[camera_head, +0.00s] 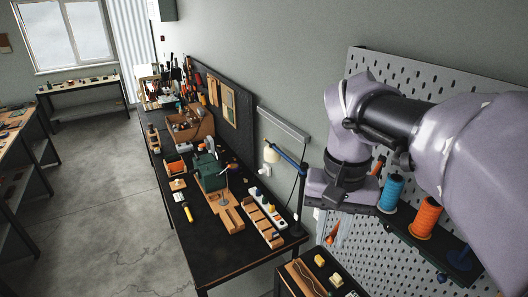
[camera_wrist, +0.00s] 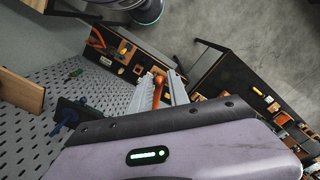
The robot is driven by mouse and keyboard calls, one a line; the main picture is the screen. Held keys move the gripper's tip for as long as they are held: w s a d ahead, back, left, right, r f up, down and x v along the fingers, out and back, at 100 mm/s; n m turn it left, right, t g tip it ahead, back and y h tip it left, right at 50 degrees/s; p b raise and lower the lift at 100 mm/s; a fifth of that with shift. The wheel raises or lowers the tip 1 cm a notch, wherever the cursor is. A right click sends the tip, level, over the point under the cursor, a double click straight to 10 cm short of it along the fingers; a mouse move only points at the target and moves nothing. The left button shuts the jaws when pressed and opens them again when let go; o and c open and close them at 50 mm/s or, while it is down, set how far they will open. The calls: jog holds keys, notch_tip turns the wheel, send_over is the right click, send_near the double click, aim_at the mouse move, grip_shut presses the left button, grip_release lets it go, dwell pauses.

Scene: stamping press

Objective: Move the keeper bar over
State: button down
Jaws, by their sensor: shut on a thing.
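My gripper (camera_head: 335,238) hangs below the arm at the right of the head view, in front of the pegboard. In the wrist view its two pale fingers (camera_wrist: 160,92) are shut on a slim orange thing (camera_wrist: 158,80). A bit of this orange thing (camera_head: 333,234) also shows between the fingers in the head view; its full shape is hidden. A green press-like machine (camera_head: 210,172) stands on the long black bench, with a wooden base (camera_head: 231,219) in front of it. I cannot surely pick out a keeper bar in either view.
Blue (camera_head: 392,192) and orange spools (camera_head: 427,216) sit on a shelf of the pegboard (camera_head: 355,262), close to my arm. A white block row (camera_head: 264,220) and a lamp post (camera_head: 301,195) stand at the bench's near end. The floor (camera_head: 120,210) left of the bench is clear.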

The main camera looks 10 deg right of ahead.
jog(key=s+d+p, duration=0.1)
jog(key=s+d, duration=0.4)
jog(key=d, duration=0.2)
jog(key=shift+s, duration=0.35)
dwell(0.4)
jog(key=s+d+p, duration=0.3)
jog(key=s+d, duration=0.1)
jog(key=d, duration=0.5)
jog(key=shift+d, duration=0.15)
dwell(0.8)
jog(key=s+d, duration=0.1)
jog(key=d, duration=0.9)
jog(key=shift+p, duration=0.4)
dwell(0.5)
